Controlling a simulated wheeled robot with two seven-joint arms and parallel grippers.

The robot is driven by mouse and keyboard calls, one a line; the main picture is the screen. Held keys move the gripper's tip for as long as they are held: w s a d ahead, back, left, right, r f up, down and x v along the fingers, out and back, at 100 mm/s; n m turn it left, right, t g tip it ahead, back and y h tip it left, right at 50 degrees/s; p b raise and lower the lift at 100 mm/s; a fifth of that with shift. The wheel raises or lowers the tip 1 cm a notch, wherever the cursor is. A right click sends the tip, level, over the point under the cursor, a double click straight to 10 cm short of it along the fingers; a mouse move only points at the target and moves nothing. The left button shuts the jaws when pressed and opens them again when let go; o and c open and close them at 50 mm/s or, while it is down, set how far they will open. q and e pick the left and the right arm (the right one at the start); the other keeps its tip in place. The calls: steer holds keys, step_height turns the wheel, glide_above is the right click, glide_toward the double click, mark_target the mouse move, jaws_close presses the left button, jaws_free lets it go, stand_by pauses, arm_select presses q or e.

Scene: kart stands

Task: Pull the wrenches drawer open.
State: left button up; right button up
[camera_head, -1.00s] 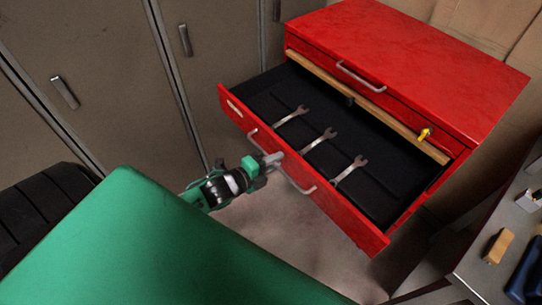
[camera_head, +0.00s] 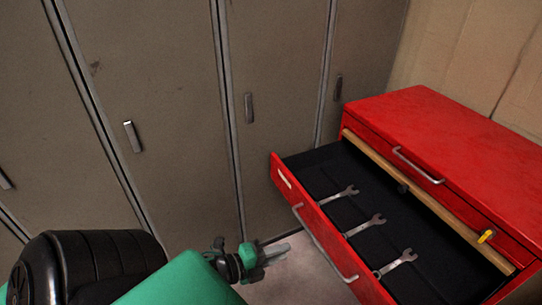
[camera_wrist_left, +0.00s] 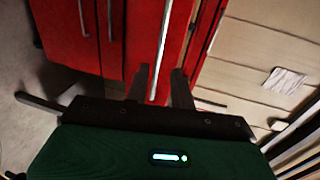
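The wrenches drawer (camera_head: 325,239) of the red cabinet (camera_head: 455,140) stands pulled out, with three wrenches (camera_head: 365,225) lying on its dark bottom. Its silver bar handle (camera_head: 324,243) is on the red front and also shows in the left wrist view (camera_wrist_left: 163,40). My left gripper (camera_head: 283,249) is in front of the drawer, left of the handle and apart from it in the head view. In the left wrist view its two dark fingers (camera_wrist_left: 160,88) are spread, with the handle lined up in the gap between them. My right gripper is not in view.
A closed upper drawer with its own handle (camera_head: 418,166) and a yellow item (camera_head: 487,236) on it is above the open drawer. Grey lockers (camera_head: 170,110) stand behind and to the left. Bare floor (camera_head: 300,275) lies in front of the drawer.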

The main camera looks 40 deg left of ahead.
arm_select(q)
steer(key=shift+v, duration=1.05)
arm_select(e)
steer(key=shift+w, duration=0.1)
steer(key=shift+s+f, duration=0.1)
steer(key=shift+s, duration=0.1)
arm_select(q)
steer(key=s+a+f+n+g+y, duration=0.2)
steer(key=a+f+n, duration=0.15)
steer(key=f, duration=0.75)
steer(key=s+a+f+n+g+y, duration=0.2)
steer(key=f+n, duration=0.2)
steer(key=f, duration=0.7)
steer(key=s+a+f+n+g+y, duration=0.1)
steer(key=s+a+f+n+y, duration=0.15)
steer(key=f, duration=0.85)
steer(key=s+d+f+n+g, duration=0.4)
steer(key=s+d+f, duration=0.2)
steer(key=s+f, duration=0.4)
steer(key=s+d+f+n+g+h, duration=0.1)
steer(key=s+d+f+n+g, duration=0.3)
steer(key=s+f, duration=0.7)
step_height(320, 180, down, 3)
steer(key=shift+s+d+r+n+g+p, duration=0.2)
steer(key=shift+s+d+n+g+p, duration=0.2)
steer(key=shift+d+n, duration=0.5)
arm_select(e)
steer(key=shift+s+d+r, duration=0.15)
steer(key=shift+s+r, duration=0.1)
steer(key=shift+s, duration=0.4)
